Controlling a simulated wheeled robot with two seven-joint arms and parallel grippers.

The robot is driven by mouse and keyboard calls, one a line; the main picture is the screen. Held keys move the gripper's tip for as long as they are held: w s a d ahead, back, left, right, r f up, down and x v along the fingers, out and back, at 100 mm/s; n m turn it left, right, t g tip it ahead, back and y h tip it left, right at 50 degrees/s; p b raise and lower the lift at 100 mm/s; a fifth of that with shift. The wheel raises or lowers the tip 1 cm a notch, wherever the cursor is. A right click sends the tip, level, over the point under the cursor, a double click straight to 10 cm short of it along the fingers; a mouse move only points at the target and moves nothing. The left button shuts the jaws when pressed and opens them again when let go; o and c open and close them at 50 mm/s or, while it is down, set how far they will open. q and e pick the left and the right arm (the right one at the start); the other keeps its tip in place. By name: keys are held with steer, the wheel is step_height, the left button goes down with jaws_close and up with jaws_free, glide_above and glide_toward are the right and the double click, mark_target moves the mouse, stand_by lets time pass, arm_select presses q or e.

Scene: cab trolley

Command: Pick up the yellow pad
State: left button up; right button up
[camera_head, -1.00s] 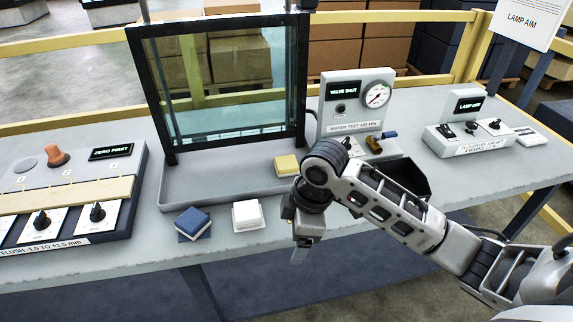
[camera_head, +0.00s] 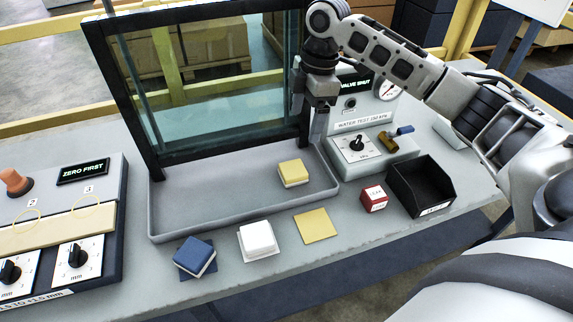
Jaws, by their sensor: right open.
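The yellow pad (camera_head: 293,173) is a small block with a pale lower layer. It sits inside the grey tray (camera_head: 165,228), near the tray's right end. My right gripper (camera_head: 318,135) points down, open and empty, above and slightly right of the pad, near the right post of the glass frame. It is apart from the pad and hides part of the frame and the gauge box. A flat yellow square (camera_head: 316,226) lies on the bench in front of the tray. My left gripper is not in view.
A dark-framed glass pane (camera_head: 205,85) stands at the tray's back. A blue pad (camera_head: 194,257) and a white pad (camera_head: 257,239) lie in front of the tray. A red-and-white block (camera_head: 373,198), a black bin (camera_head: 421,185) and the valve box (camera_head: 360,146) are at right.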

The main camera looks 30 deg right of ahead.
glide_above(293, 169)
steer(key=d, duration=0.2)
steer(key=f, duration=0.8)
steer(key=shift+s+a, duration=0.25)
steer(key=shift+w+a+f+p, duration=0.1)
steer(key=shift+a+f, duration=0.1)
steer(key=shift+f, duration=0.65)
steer(key=shift+w+a+f+p, duration=0.1)
steer(key=shift+a+f+p, duration=0.1)
steer(key=shift+f, duration=0.7)
steer(key=shift+w+a+f+p, duration=0.1)
steer(key=shift+a+f, duration=0.1)
steer(key=shift+f, duration=0.65)
steer(key=c, duration=1.1)
